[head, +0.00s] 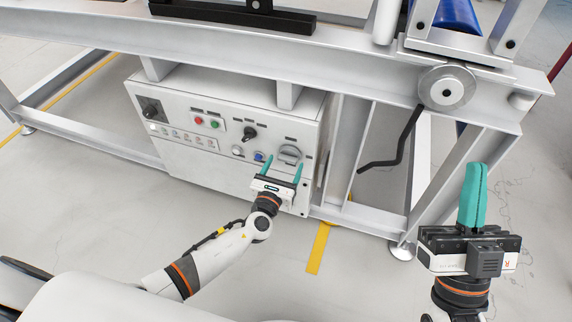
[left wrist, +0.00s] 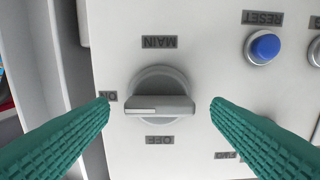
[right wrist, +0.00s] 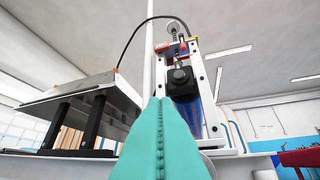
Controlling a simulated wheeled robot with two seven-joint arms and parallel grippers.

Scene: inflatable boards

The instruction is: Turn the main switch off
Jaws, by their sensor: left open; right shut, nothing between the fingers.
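The main switch (head: 290,153) is a grey rotary knob at the right end of the white control panel. In the left wrist view the knob (left wrist: 160,90) shows upside-down labels MAIN, ON and OFF around it. Its handle bar lies horizontal in that view, with one end towards the ON label (left wrist: 112,97); the OFF label (left wrist: 160,140) is below the knob. My left gripper (head: 284,162) is open in front of the panel, its teal fingers on either side of the knob, with gaps. My right gripper (head: 475,167) is shut and empty, pointing up, away from the panel.
The blue RESET button (left wrist: 264,47) is near the knob. The control box (head: 235,160) also carries red and green buttons and a black selector (head: 250,132). A metal frame (head: 300,55) runs above the box, and a black crank handle (head: 400,145) hangs to the right.

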